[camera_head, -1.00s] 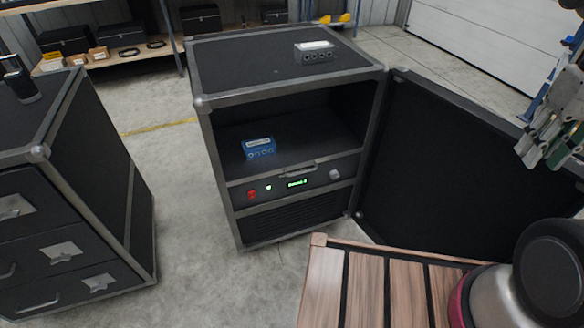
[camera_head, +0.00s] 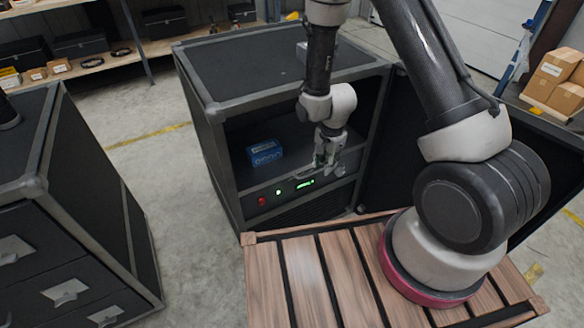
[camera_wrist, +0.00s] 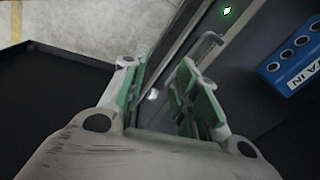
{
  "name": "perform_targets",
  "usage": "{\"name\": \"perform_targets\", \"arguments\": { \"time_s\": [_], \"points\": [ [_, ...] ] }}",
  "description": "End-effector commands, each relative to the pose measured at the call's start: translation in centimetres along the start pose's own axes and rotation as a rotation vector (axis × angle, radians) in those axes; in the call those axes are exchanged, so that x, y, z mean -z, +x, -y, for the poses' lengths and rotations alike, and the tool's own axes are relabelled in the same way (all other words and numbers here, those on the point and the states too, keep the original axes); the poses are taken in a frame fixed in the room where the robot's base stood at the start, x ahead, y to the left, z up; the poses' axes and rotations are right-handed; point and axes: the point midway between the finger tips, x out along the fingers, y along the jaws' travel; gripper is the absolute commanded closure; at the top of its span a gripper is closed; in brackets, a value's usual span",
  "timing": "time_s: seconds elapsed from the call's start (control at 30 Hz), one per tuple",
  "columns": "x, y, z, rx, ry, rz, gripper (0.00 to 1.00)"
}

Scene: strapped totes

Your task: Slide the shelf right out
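The shelf (camera_head: 292,142) is a dark board inside the open black cabinet and bears a blue box (camera_head: 265,153). Its pull handle, a grey bar, is largely hidden behind my gripper in the head view, but the handle (camera_wrist: 206,48) shows in the wrist view. My gripper (camera_head: 326,164) is at the cabinet's open front, by the shelf's front edge. In the wrist view its green-padded fingers (camera_wrist: 158,88) are apart with nothing held between them. The handle appears just beyond the right finger; I cannot tell whether they touch.
Below the shelf is a control panel with a red button (camera_head: 262,201) and green display (camera_head: 305,184). The cabinet's open door (camera_head: 385,155) stands to the right. A drawer cabinet (camera_head: 95,190) stands left, with bare floor (camera_head: 165,165) between.

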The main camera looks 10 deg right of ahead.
Motion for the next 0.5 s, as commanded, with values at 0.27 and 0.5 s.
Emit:
{"name": "perform_targets", "arguments": {
  "time_s": [0.27,0.5],
  "points": [
    [0.8,0.0,2.9,0.121,0.273,-0.017,0.7],
    [0.9,3.3,3.1,0.115,0.287,-0.016,0.7]
  ]
}}
